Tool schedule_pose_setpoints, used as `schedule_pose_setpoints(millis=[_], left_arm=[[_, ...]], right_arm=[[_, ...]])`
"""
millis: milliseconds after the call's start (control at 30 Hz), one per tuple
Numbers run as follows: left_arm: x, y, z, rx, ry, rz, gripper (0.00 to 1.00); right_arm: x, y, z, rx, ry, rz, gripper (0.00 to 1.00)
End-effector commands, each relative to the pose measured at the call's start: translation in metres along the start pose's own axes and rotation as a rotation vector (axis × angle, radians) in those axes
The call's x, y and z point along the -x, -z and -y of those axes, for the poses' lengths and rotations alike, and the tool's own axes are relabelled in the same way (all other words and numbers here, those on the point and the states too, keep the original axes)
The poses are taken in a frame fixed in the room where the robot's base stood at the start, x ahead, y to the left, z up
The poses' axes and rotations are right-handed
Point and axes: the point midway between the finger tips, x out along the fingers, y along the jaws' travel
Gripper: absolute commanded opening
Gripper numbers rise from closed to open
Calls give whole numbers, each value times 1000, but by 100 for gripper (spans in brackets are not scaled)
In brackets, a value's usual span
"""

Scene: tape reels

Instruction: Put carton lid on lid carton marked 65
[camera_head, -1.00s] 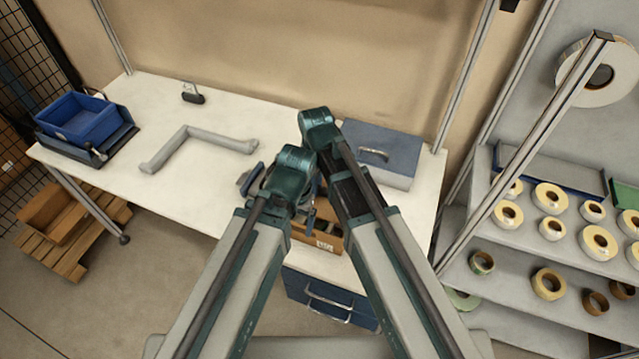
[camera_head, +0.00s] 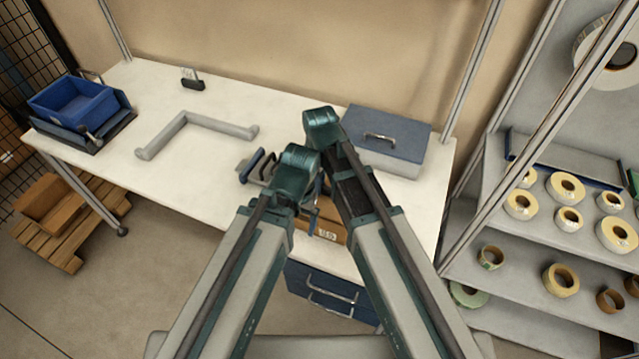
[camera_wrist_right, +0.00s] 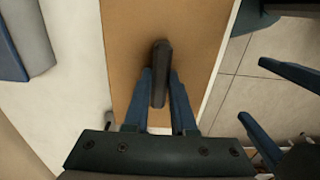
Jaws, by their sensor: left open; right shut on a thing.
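The brown carton (camera_head: 328,232) stands at the table's front edge in the head view, its white label facing front, partly behind my arms. The brown carton lid (camera_wrist_right: 195,30) fills the middle of the right wrist view, with a dark upright handle (camera_wrist_right: 160,60). My right gripper (camera_wrist_right: 160,88) is shut on that handle. In the head view a flat brown surface covers the carton's top; I cannot tell whether the lid touches the rim. My left gripper (camera_head: 256,165) is open and empty, left of the carton; its blue fingers also show in the right wrist view (camera_wrist_right: 256,90).
A blue-grey box (camera_head: 385,140) with a handle stands behind right. A grey angled bar (camera_head: 195,128) lies on the table (camera_head: 180,190), with a blue bin (camera_head: 80,108) at far left. A shelf (camera_head: 520,245) with tape reels stands to the right.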

Motion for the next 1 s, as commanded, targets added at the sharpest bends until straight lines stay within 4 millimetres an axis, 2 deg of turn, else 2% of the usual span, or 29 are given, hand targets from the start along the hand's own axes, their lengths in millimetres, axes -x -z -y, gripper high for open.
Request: schedule_pose_setpoints(millis=[100, 400, 433, 600, 1000], left_arm=[[-7, 0, -1, 1, 0, 0, 94], [-7, 0, -1, 1, 0, 0, 94], [-7, 0, -1, 1, 0, 0, 94], [-7, 0, -1, 1, 0, 0, 94], [-4, 0, 0, 1, 0, 0, 94]], right_arm=[[-7, 0, 0, 0, 0, 0, 0], [-7, 0, 0, 0, 0, 0, 0], [-7, 0, 0, 0, 0, 0, 29], [-7, 0, 0, 0, 0, 0, 59], [-4, 0, 0, 0, 0, 0, 59]])
